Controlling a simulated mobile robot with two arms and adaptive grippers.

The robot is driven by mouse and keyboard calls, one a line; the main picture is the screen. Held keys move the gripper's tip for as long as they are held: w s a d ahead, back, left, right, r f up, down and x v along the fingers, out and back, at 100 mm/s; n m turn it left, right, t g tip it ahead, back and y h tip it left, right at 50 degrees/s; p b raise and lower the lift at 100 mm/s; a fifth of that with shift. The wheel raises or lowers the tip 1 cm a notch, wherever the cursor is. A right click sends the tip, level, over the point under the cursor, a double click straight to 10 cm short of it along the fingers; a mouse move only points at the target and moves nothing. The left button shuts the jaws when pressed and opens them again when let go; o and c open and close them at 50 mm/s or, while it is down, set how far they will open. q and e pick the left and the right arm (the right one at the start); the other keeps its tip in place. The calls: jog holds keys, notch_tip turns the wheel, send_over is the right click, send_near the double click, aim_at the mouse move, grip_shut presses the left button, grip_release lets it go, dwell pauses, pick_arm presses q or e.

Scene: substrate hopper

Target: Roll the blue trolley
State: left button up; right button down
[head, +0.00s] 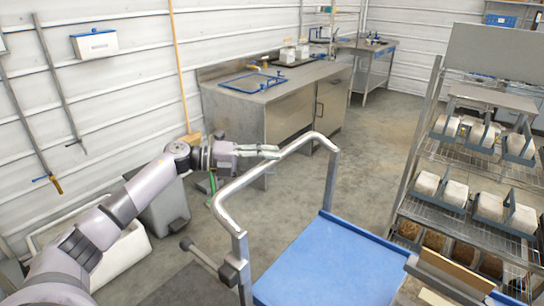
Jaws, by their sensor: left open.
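The blue trolley (325,265) stands at the bottom centre, with a flat blue deck and a bent steel push handle (258,170) at its left end. My left gripper (276,151) is open, its fingers pointing right, beside the far part of the handle's top bar. No part of the handle is clearly between the fingers, and I cannot tell whether they touch it. The near end of the deck is cut off by the frame, and the wheels do not show. My right gripper is not in view.
A wire rack (470,215) with several bagged blocks stands close to the trolley's right. A steel workbench (275,100) stands behind, against the wall. A grey bin (165,213) and a white tub (122,262) are at left. Concrete floor (375,160) is clear beyond the trolley.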

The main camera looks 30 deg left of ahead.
pick_arm(q)
jog(key=shift+w+d, duration=0.45)
jog(key=shift+d, duration=0.1)
jog(key=shift+f, duration=0.1)
jog(key=shift+c, duration=0.3)
grip_shut()
